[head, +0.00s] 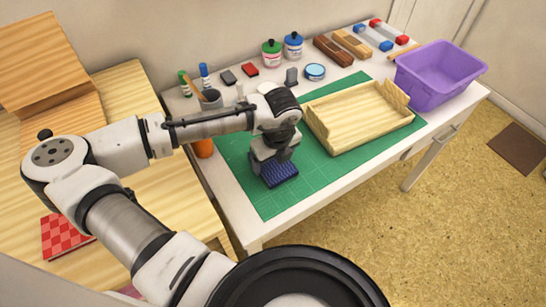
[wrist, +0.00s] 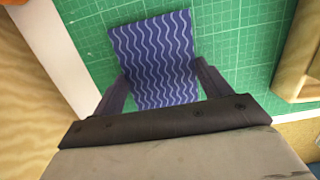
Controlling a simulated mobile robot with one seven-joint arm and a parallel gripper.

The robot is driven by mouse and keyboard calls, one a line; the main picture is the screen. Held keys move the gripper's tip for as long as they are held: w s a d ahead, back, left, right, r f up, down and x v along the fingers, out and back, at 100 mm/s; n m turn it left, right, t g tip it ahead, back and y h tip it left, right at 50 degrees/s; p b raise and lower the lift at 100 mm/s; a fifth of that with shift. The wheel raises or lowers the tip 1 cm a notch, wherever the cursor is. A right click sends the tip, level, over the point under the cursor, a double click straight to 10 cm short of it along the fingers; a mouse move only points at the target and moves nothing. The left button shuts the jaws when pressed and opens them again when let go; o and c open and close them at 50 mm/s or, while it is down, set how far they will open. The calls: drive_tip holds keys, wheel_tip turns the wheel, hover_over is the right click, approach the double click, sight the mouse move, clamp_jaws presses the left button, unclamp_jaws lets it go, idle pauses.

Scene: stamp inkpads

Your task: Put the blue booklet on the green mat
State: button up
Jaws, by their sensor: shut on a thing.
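The blue booklet (head: 280,173) with light wavy lines is between the fingers of my gripper (head: 268,160), over the front left part of the green mat (head: 268,203). In the wrist view, the booklet (wrist: 155,58) lies between the two dark fingers of my gripper (wrist: 158,85), which are shut on its sides. The grid of the green mat (wrist: 235,45) shows around it. I cannot tell whether the booklet touches the mat or is held just above it.
A wooden tray (head: 316,131) stands on the mat to the right. A purple bin (head: 440,75) is at the table's right end. Bottles, inkpads and blocks line the back. An orange object (head: 203,148) is at the left edge. A red checkered booklet (head: 62,236) lies on the wooden surface at left.

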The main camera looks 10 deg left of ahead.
sight(277, 168)
drive_tip(key=shift+f, duration=0.2)
drive_tip(key=o, duration=1)
drive_tip(key=r, duration=0.8)
drive_tip(key=s+d+r, duration=0.1)
drive_tip(key=r, duration=0.3)
drive_tip(key=shift+s+d+r, duration=0.1)
drive_tip(key=shift+r, duration=0.1)
